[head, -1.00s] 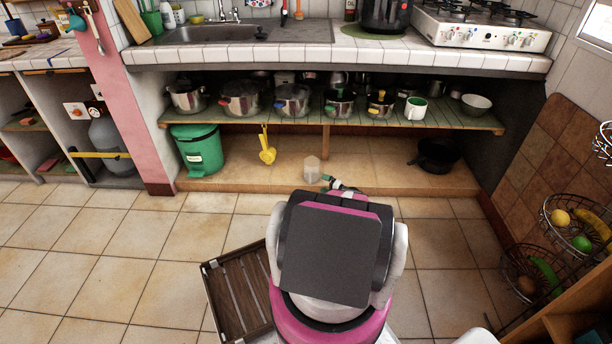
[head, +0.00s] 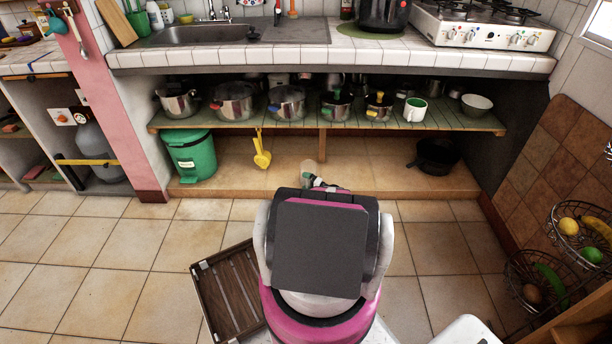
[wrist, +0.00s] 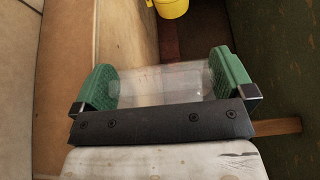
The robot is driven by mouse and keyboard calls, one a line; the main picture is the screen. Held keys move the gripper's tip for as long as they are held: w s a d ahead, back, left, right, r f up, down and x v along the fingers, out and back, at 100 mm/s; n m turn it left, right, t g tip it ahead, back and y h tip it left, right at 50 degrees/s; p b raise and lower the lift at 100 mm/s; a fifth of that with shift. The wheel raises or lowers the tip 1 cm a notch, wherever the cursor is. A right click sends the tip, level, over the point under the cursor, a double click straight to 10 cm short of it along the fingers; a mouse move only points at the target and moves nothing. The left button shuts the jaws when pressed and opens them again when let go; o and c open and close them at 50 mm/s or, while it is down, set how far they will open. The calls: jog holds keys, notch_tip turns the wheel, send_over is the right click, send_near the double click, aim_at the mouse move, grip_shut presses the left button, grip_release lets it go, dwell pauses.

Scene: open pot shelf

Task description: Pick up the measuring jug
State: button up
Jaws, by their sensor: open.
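The measuring jug (head: 309,170) is small, clear and mostly hidden behind my arm in the head view. It stands on the low wooden ledge under the pot shelf. In the wrist view the see-through jug (wrist: 165,82) lies between the two green finger pads of my gripper (wrist: 163,82). The gripper is open, with one pad on each side of the jug. Whether either pad touches it I cannot tell. In the head view my gripper (head: 322,183) is partly hidden by my arm.
The pot shelf (head: 320,128) with several pots runs above the ledge. A green bin (head: 191,155) stands left, and a yellow utensil (head: 261,150) hangs near it. A dark pan (head: 437,156) sits right. A wooden crate (head: 228,293) lies on the floor left of me.

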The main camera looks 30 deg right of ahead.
jog(key=c, duration=0.7)
jog(key=shift+o, duration=0.2)
